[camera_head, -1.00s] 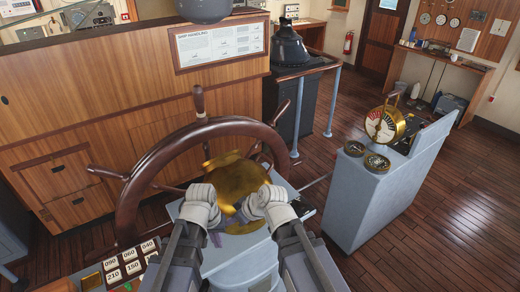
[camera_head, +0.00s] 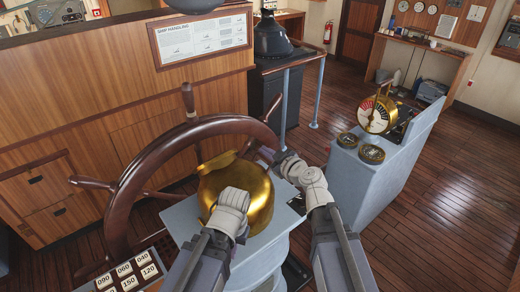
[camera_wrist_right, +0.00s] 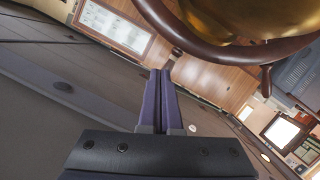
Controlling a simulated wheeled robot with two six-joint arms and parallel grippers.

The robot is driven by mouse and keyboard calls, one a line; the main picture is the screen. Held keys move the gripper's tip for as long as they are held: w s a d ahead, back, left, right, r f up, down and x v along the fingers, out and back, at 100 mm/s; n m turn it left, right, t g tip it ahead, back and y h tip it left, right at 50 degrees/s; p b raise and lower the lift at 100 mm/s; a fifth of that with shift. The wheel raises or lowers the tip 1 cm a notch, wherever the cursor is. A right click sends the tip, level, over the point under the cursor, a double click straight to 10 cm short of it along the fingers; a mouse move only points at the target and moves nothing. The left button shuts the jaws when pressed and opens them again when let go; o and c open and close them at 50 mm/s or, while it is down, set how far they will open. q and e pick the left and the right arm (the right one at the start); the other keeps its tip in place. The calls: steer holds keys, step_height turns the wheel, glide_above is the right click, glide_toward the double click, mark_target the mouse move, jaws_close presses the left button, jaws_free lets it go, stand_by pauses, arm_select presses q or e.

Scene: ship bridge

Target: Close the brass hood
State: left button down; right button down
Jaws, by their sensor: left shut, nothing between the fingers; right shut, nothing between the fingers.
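The brass hood (camera_head: 258,182) is a rounded, shiny dome on a light grey pedestal (camera_head: 183,217), just behind the ship's wheel. A brass edge sticks up at its far left side. I cannot tell whether the hood sits fully down. My left gripper (camera_head: 232,196) is in front of the hood's near side, shut, its fingertips mostly hidden by the wrist. My right gripper (camera_head: 284,160) is to the right of the hood, apart from it, shut and empty. In the right wrist view its purple fingers (camera_wrist_right: 160,98) are together, and the hood (camera_wrist_right: 255,18) shows at the top right.
The dark wooden wheel (camera_head: 124,190) stands close left of the hood, its rim passing behind it. A grey console (camera_head: 370,190) with a brass telegraph (camera_head: 377,115) stands to the right. Number plates (camera_head: 130,275) lie at the lower left. Wooden floor is free on the right.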

steer(key=w+a+f+b, duration=0.1)
steer(key=w, duration=0.2)
steer(key=w+a+f+b, duration=0.1)
steer(key=w+f+b, duration=0.1)
steer(key=w, duration=0.1)
steer(key=w+a+f+b, duration=0.2)
steer(key=w, duration=0.1)
steer(key=shift+w+a+f, duration=0.1)
steer(key=shift+f, duration=0.1)
steer(key=shift+w+d+f+b, duration=0.1)
steer(key=shift+d+f+b, duration=0.15)
steer(key=shift+f+b, duration=0.15)
steer(key=shift+r, duration=0.1)
steer(key=w+d+f+b, duration=0.1)
steer(key=f+b, duration=0.1)
steer(key=w+d+f+m+b, duration=0.1)
steer(key=d+f+b, duration=0.1)
steer(key=w+d+f+m+b, duration=0.1)
steer(key=f+b, duration=0.1)
steer(key=shift+w+d+f+g+y, duration=0.3)
steer(key=shift+d+f, duration=0.1)
steer(key=shift+s+r, duration=0.1)
steer(key=shift+s, duration=0.05)
